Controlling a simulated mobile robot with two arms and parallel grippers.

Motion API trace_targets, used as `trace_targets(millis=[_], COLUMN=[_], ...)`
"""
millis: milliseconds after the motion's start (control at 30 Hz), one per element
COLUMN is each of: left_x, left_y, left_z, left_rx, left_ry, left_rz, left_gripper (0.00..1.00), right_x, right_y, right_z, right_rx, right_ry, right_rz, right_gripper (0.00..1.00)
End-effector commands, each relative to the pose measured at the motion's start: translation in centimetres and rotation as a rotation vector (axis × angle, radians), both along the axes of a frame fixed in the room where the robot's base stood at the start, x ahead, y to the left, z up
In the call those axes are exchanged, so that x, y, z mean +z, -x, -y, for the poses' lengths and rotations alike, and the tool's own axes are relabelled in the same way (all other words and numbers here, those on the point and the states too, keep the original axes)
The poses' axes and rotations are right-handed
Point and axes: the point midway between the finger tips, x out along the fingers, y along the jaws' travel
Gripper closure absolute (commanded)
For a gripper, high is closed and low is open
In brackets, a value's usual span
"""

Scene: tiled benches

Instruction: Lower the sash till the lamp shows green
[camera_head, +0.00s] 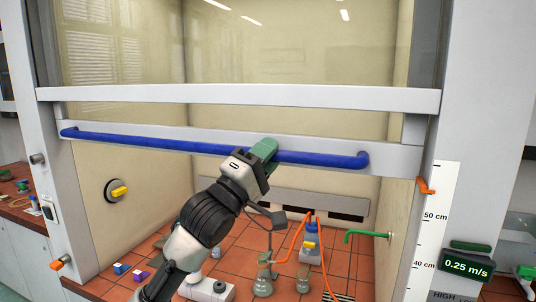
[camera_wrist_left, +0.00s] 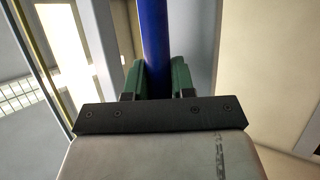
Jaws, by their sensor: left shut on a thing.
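The glass sash has a white lower frame (camera_head: 240,96) with a long blue handle bar (camera_head: 320,159) in front. My left gripper (camera_head: 263,152), with green fingers, is shut on this bar a little right of its middle. In the left wrist view the blue bar (camera_wrist_left: 154,45) runs between the two green fingers (camera_wrist_left: 158,78). An orange pointer (camera_head: 426,186) stands above the 50 cm mark on the white scale (camera_head: 438,230). I cannot tell a lit lamp. My right gripper is not in view.
Under the sash, glass flasks (camera_head: 263,282), a blue-capped bottle (camera_head: 310,240) and orange tubing (camera_head: 296,237) stand on the red tiled bench (camera_head: 225,262). A green tap (camera_head: 366,235) juts from the right wall. Small coloured blocks (camera_head: 121,268) lie at the left front.

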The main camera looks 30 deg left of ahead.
Motion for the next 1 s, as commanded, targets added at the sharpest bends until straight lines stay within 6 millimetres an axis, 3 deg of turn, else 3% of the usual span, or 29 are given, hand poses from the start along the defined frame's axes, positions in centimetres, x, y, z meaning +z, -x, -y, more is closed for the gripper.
trace_targets(millis=[200,367,567,1000], left_x=[-0.3,-2.1,-7.3,-21.1], left_y=[0.0,-0.1,-0.1,-0.1], left_z=[0.0,0.0,0.1,0.0], left_rx=[0.000,0.000,-0.002,0.000], left_ry=[0.000,0.001,0.004,0.003], left_rz=[-0.001,-0.003,-0.008,-0.009], left_gripper=[1.00,1.00,1.00,1.00], right_x=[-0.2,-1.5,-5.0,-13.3], right_y=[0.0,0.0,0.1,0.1], right_z=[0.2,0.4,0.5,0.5], right_rx=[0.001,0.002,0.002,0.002], right_ry=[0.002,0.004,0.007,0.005], right_rz=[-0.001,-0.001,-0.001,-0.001], right_gripper=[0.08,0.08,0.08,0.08])
